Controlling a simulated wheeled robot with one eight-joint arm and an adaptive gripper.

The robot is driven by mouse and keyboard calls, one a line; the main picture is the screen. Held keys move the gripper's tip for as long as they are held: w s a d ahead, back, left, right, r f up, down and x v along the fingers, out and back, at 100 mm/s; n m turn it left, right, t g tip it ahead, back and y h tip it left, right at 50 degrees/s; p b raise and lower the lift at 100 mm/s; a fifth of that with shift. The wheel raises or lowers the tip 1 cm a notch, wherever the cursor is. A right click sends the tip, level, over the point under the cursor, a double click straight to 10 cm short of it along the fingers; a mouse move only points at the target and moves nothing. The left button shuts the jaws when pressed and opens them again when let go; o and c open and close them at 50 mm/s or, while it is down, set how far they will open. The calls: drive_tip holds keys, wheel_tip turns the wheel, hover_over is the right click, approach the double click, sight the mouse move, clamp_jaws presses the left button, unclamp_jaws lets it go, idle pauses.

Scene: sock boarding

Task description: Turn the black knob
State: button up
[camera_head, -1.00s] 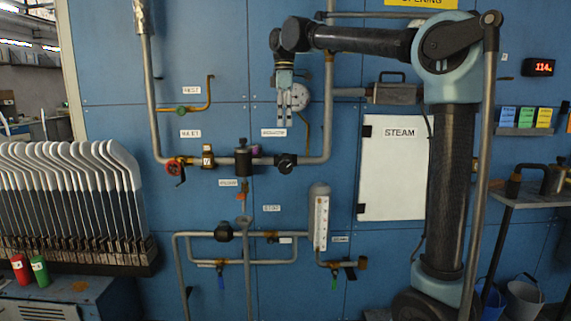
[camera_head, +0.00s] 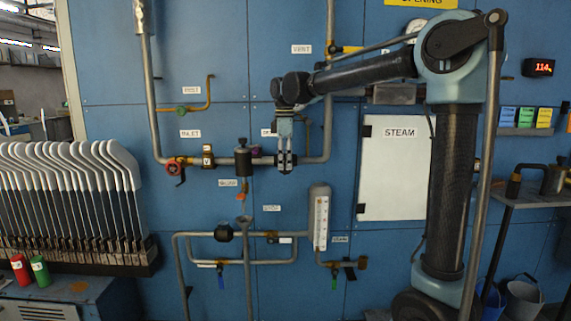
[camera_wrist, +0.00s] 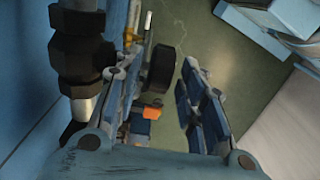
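The black knob sits on the horizontal pipe (camera_head: 220,161) right of the brass and dark fittings. In the head view my gripper (camera_head: 286,168) points down in front of it and hides most of it. In the wrist view a dark round knob (camera_wrist: 160,68) shows between my two fingers (camera_wrist: 165,100), nearer the left finger. A gap shows between it and the right finger. The fingers are apart, and I see no firm grip on the knob.
A red valve wheel (camera_head: 173,168) and a dark regulator (camera_head: 242,158) share the pipe to the left. Lower pipes carry another black knob (camera_head: 223,232). A white STEAM panel (camera_head: 395,165) is to the right. A sight glass (camera_head: 320,215) stands below right.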

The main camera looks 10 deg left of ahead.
drive_tip(key=shift+f, duration=0.25)
clamp_jaws()
